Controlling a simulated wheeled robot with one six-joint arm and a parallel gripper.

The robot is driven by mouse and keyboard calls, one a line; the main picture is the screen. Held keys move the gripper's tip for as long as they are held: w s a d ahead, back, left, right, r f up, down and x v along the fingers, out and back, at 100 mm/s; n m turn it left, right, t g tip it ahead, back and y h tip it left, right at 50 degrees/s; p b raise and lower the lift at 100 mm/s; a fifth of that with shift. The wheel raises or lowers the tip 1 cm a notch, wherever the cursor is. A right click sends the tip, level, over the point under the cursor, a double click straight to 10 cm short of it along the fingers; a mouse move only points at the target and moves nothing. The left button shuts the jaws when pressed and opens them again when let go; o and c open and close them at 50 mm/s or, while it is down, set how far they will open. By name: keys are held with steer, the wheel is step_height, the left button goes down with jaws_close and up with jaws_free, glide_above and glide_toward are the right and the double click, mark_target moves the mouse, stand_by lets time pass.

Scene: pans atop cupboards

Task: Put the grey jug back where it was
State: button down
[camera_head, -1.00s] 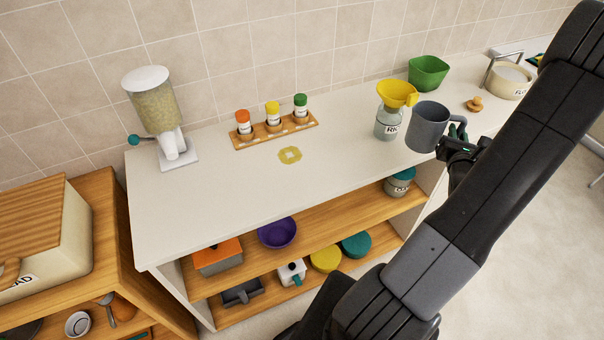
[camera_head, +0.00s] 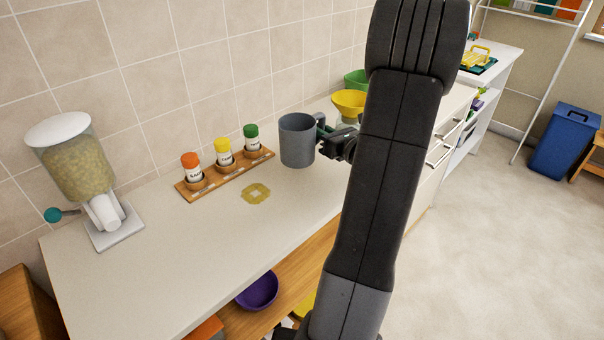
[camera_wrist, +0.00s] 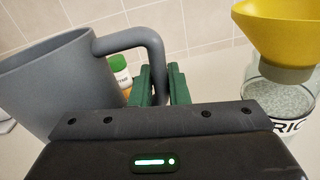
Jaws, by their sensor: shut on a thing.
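The grey jug (camera_head: 297,141) is upright over the white counter, right of the spice rack. My gripper (camera_head: 323,135) is shut on its handle, on the jug's right side. In the wrist view the jug (camera_wrist: 55,85) fills the left, and its handle (camera_wrist: 135,40) reaches to the green fingers (camera_wrist: 160,85). I cannot tell whether the jug's base touches the counter. A yellow ring-shaped mark (camera_head: 256,193) lies on the counter, left of and nearer than the jug.
The spice rack (camera_head: 226,174) with three shakers stands by the wall. A cereal dispenser (camera_head: 84,180) is at the left. The yellow funnel (camera_head: 349,103) on a jar, also in the wrist view (camera_wrist: 284,32), stands close right of my gripper. A green bowl (camera_head: 357,79) is behind. Front counter is clear.

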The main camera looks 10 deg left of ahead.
steer(key=shift+d+f, duration=0.1)
steer(key=shift+f, duration=4.2)
steer(key=shift+f, duration=0.1)
steer(key=c, duration=1.8)
jaws_free()
steer(key=shift+f, duration=0.15)
steer(key=o, duration=0.4)
steer(key=shift+r, duration=0.35)
steer(key=b+v, duration=0.1)
steer(key=v, duration=1.1)
steer(key=shift+f, duration=0.1)
